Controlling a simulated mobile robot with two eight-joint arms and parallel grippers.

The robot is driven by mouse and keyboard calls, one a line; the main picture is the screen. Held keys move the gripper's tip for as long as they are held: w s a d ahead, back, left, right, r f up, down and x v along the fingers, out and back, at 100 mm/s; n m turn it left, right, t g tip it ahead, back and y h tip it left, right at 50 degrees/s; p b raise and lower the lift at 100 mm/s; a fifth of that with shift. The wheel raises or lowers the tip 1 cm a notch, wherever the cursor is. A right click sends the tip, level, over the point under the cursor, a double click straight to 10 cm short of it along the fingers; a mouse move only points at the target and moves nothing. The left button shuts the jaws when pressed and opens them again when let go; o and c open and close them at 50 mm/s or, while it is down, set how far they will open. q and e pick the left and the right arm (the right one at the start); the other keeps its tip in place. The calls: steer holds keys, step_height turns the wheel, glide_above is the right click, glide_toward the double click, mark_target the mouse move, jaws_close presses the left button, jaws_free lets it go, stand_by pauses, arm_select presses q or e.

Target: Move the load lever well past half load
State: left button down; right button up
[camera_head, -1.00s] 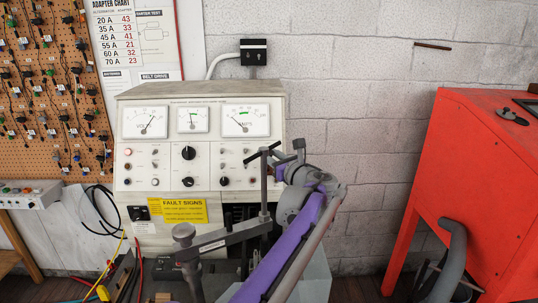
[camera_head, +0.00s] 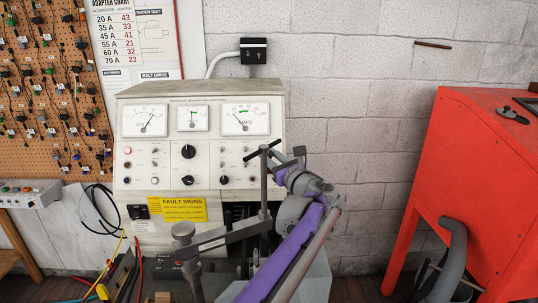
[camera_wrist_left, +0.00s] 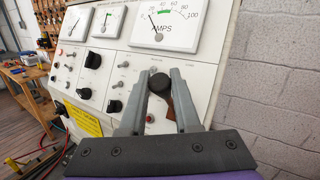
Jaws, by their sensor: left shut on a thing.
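The load lever's round black knob (camera_wrist_left: 160,83) sits between the fingers of my left gripper (camera_wrist_left: 161,76) in the left wrist view. Part of a brownish stem shows below the knob. In the head view my left gripper (camera_head: 288,167) is at the right edge of the test bench panel (camera_head: 203,165), and the lever is hidden behind it. The gripper is shut on the knob. The amps meter (camera_head: 245,120) has its needle toward the low end of the scale; it also shows in the left wrist view (camera_wrist_left: 165,27). My right gripper is not in view.
A red cabinet (camera_head: 470,190) stands at the right. Cables hang at the lower left.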

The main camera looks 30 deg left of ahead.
arm_select(q)
steer(key=shift+s+d+f+n+t+y+b, duration=0.15)
steer(key=shift+s+d+f+n+y+b, duration=0.2)
steer(key=shift+f, duration=0.3)
steer(key=shift+s+d+f+n+t+y+b, duration=0.2)
steer(key=shift+s+f+n+y+b, duration=0.1)
steer(key=shift+s+f+y, duration=0.3)
steer(key=shift+s+d+f+n+t+y+b, duration=0.15)
steer(key=shift+s+d+f+n+y+b, duration=0.15)
steer(key=shift+f, duration=0.4)
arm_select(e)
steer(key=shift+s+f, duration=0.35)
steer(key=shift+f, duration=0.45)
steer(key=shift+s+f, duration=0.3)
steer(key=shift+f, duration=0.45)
arm_select(q)
steer(key=c, duration=0.6)
jaws_free()
steer(key=shift+a, duration=0.1)
